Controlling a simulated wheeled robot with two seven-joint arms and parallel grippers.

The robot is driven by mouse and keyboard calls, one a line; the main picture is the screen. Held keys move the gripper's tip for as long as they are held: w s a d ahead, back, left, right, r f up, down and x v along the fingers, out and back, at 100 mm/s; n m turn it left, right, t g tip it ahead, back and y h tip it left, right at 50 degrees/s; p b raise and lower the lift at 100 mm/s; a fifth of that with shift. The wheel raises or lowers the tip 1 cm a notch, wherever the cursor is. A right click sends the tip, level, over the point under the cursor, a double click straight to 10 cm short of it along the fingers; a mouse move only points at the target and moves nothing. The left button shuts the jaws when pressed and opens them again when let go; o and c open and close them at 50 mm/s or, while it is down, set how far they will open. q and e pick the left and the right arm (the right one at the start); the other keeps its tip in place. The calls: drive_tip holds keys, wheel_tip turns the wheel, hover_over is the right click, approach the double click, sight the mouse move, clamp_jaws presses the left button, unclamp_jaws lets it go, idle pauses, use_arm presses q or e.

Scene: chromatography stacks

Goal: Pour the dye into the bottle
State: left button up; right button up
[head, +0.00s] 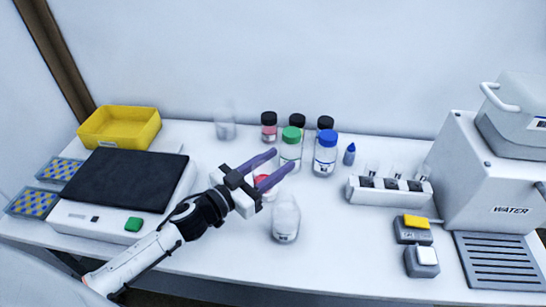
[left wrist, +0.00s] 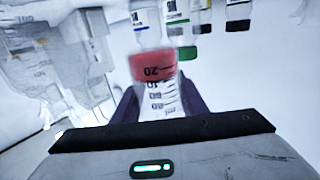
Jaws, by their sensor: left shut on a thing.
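My left gripper (head: 270,165) is shut on a clear graduated vessel with red dye (head: 264,182). In the left wrist view the vessel (left wrist: 160,95) sits between the two dark purple fingers, with a band of red liquid and printed volume marks. In the head view the fingers hide most of it. A clear, empty-looking bottle (head: 286,220) stands on the bench just right of and in front of the held vessel. I cannot tell whether the two touch. My right gripper is not in view.
Capped bottles with green (head: 291,135), blue (head: 326,138) and dark caps stand behind the gripper. A faint clear beaker (head: 225,126) is at the back. A black-topped device (head: 125,178) is left; a vial rack (head: 388,192) and WATER machine (head: 492,185) are right.

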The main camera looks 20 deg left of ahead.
use_arm(q)
drive_tip(key=shift+s+d+f+h+p, duration=0.1)
drive_tip(key=shift+d+f+h+p, duration=0.2)
drive_tip(key=shift+d, duration=0.15)
drive_tip(key=d+r+m, duration=0.1)
drive_tip(key=s+d+r+m, duration=0.1)
drive_tip(key=r+m, duration=0.1)
drive_tip(key=s+r+m, duration=0.1)
drive_tip(key=shift+d+r+m, duration=0.15)
drive_tip(key=shift+d+m, duration=0.25)
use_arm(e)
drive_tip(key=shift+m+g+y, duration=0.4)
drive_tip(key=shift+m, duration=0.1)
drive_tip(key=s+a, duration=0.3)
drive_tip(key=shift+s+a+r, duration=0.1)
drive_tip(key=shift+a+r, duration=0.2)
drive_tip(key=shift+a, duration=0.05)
use_arm(q)
drive_tip(key=shift+s+d+r+m+h, duration=0.2)
drive_tip(key=shift+d+m+h, duration=0.15)
drive_tip(key=shift+m, duration=0.25)
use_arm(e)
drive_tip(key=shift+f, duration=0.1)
use_arm(q)
drive_tip(key=shift+d+r+m, duration=0.15)
drive_tip(key=shift+r+m, duration=0.05)
drive_tip(key=shift+m, duration=0.4)
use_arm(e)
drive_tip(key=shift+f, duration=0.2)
